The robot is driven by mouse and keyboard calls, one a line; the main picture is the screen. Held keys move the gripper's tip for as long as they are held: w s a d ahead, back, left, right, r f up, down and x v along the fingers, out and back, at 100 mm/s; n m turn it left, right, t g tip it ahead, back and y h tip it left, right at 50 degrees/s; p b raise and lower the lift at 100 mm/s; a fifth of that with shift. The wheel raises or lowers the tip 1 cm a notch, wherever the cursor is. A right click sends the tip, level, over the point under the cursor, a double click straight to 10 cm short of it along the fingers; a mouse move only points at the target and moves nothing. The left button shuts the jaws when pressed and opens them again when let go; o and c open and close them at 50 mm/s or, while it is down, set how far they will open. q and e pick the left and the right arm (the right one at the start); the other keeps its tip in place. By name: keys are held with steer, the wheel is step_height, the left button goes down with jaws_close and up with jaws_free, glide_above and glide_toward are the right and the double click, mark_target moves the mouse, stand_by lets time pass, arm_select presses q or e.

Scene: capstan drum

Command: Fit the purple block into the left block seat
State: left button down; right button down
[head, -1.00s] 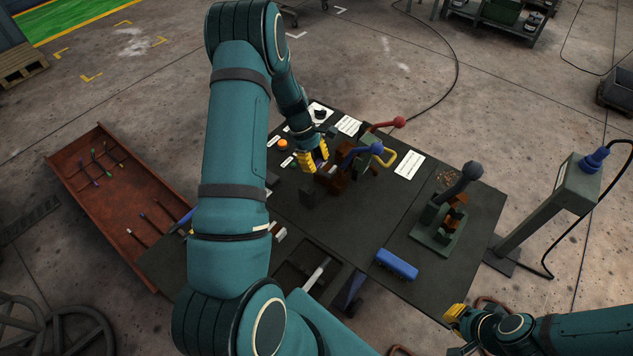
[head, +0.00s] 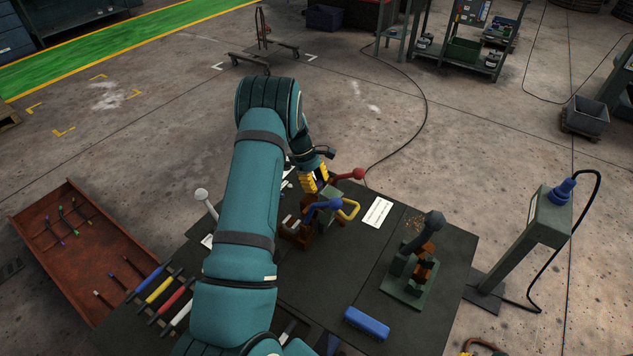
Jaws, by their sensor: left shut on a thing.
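My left gripper (head: 314,181), with yellow fingers, points down at the back of the dark table, just behind a brown fixture (head: 296,236). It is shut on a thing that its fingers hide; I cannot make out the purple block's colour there. The blue-handled lever (head: 324,207) and a yellow handle (head: 350,210) stand close in front of the fingers. I cannot tell the left block seat apart within this cluster. A small yellow bit at the bottom edge, right of the table, may be my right gripper (head: 464,353); its fingers do not show clearly.
A red-knobbed lever (head: 357,174) stands just right of my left gripper. A green stand with a dark-knobbed lever (head: 433,218) is at the right, and a blue block (head: 367,323) lies at the front. The table between them is clear. My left arm hides much of its left side.

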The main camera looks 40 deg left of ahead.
arm_select(q)
steer(key=b, duration=0.2)
glide_above(317, 196)
steer(key=s+d, duration=0.2)
steer(key=f, duration=0.4)
steer(key=shift+a+f, duration=0.1)
steer(key=shift+a, duration=0.1)
steer(key=shift+f+b, duration=0.85)
steer(key=shift+f, duration=0.2)
steer(key=c, duration=0.6)
jaws_free()
steer(key=shift+r, duration=0.1)
steer(key=v, duration=1.2)
steer(key=shift+d, duration=0.1)
